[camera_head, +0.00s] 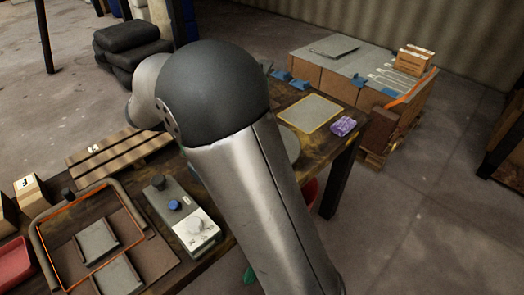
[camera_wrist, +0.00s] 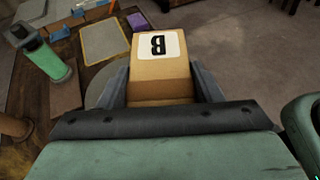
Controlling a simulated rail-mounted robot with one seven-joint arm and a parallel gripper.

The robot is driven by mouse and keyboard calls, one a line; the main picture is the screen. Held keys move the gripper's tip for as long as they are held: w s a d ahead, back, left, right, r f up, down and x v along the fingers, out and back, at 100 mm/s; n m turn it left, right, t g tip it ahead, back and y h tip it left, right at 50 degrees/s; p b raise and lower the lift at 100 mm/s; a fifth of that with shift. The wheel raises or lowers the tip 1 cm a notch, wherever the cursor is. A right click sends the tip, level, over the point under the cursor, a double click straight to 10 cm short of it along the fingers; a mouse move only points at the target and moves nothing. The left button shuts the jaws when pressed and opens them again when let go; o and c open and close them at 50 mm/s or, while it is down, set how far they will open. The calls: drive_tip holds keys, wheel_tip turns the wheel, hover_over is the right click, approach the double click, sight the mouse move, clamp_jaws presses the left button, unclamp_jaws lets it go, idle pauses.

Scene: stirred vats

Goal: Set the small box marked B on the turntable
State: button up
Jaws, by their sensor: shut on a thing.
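The small box marked B (camera_wrist: 160,68) is tan cardboard with a white label, which reads upside down in the wrist view. My gripper (camera_wrist: 161,88) is shut on it, with a dark finger on each side. A round grey disc, which looks like the turntable (camera_wrist: 103,88), shows behind and left of the box, partly covered by the left finger and the box. In the head view the disc (camera_head: 291,146) is mostly hidden by my arm. My gripper and the held box are hidden there. The height of the box above the table cannot be told.
A grey mat with a yellow edge (camera_head: 311,113) and a purple packet (camera_head: 343,126) lie at the table's far end. A green bottle (camera_wrist: 45,58) stands left of the disc. A control box with knobs (camera_head: 180,216) and an orange-lined tray (camera_head: 40,235) are at the left.

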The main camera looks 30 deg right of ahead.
drive_tip(key=shift+w+d+f+b, duration=0.2)
drive_tip(key=shift+w+d+f, duration=1.15)
drive_tip(key=shift+d+f, duration=0.65)
drive_tip(key=shift+w+d+f+b, duration=0.15)
drive_tip(key=shift+w+d+f, duration=1.4)
drive_tip(key=shift+f, duration=0.7)
drive_tip(key=shift+w+d+f+b, duration=0.2)
drive_tip(key=shift+w+d+f, duration=0.95)
drive_tip(key=shift+d+f, duration=0.9)
drive_tip(key=shift+f, duration=0.2)
drive_tip(key=o, duration=1.2)
drive_tip(key=shift+a, duration=0.1)
